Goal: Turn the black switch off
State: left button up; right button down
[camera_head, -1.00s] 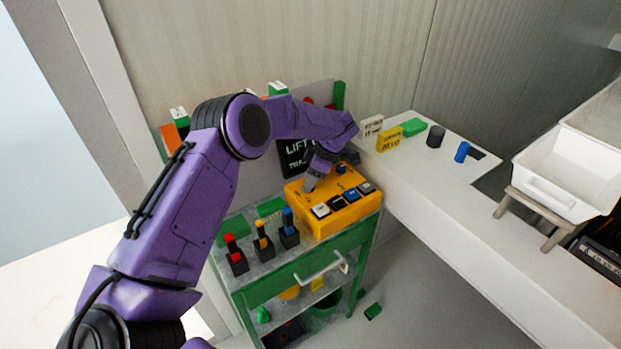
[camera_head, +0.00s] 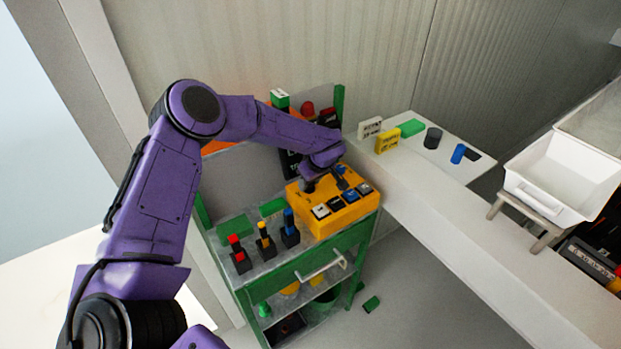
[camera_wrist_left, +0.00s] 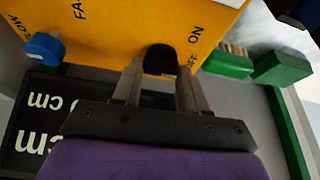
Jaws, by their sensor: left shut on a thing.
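The yellow control box (camera_head: 322,223) stands on the green cart; its lettered top fills the upper part of the left wrist view (camera_wrist_left: 120,25). The black switch (camera_wrist_left: 160,57) sits near the box edge beside the ON and OFF lettering. My left gripper (camera_wrist_left: 159,80) is shut on it, one finger on each side. In the head view my left gripper (camera_head: 322,181) is over the back of the box, and my wrist hides the switch. Whether the switch points to ON or OFF cannot be told. My right gripper is not in view.
A blue knob (camera_wrist_left: 44,48) is on the box, left of the fingers in the wrist view. White, black and blue buttons (camera_head: 351,197) line its front. Red, yellow and blue-topped levers (camera_head: 264,242) stand beside it. A white counter (camera_head: 420,185) borders the cart on the right.

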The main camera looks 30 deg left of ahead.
pick_arm(q)
jog(key=shift+s+d+f+m, duration=0.1)
jog(key=shift+s+f+m, duration=0.15)
jog(key=shift+f+m, duration=0.15)
jog(key=o, duration=0.8)
jog(key=shift+w+r, duration=0.1)
jog(key=shift+r, duration=0.05)
jog(key=shift+r, duration=0.1)
jog(key=shift+r, duration=0.3)
jog(key=shift+b+v, duration=1.35)
jog(key=shift+v, duration=3.5)
